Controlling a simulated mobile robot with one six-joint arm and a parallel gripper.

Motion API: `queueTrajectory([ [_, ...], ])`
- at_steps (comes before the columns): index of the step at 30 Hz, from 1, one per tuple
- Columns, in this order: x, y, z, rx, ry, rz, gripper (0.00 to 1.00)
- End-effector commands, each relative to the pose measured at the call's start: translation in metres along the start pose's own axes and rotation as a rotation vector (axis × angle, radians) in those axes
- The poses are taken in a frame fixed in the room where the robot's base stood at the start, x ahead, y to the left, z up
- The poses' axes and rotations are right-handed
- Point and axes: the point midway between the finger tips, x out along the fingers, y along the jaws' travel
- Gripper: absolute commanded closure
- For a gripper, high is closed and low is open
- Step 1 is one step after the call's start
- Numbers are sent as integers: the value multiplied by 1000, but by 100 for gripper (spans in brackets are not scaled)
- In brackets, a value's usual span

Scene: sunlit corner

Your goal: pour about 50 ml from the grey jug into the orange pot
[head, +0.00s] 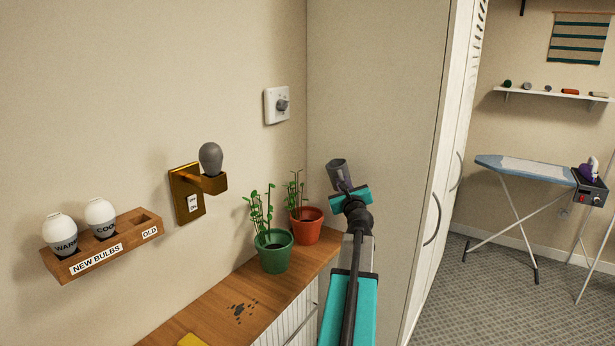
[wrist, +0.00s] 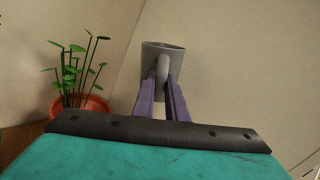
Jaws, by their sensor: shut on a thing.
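The grey jug (head: 337,173) is held up by my gripper (head: 346,188), to the right of the orange pot and above its rim. It looks slightly tilted in the head view. In the wrist view the jug (wrist: 153,53) shows with its handle between the two purple fingers of my gripper (wrist: 162,84), which are shut on it. The orange pot (head: 306,232) stands on the wooden shelf top with a leafy plant in it. It also shows at the left of the wrist view (wrist: 96,104), apart from the jug. The inside of the jug is hidden.
A green pot (head: 274,258) with a plant stands in front of the orange pot. The wooden top (head: 237,290) has dark crumbs on it and a yellow item at its front. A bulb rack (head: 110,250) and lamp (head: 210,160) are on the left wall. A tall cabinet (head: 430,200) stands at right.

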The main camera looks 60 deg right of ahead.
Motion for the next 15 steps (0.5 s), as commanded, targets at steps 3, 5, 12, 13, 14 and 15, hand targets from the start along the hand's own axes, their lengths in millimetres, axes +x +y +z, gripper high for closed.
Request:
queueTrajectory([
  [3,0,4,6,-78,-1,1,100],
  [5,0,6,8,-115,-1,2,100],
  [12,0,14,21,-272,-1,7,100],
  [13,1,15,23,-290,-1,7,100],
  [14,1,16,24,-310,0,8,100],
  [15,1,18,26,-337,0,8,100],
])
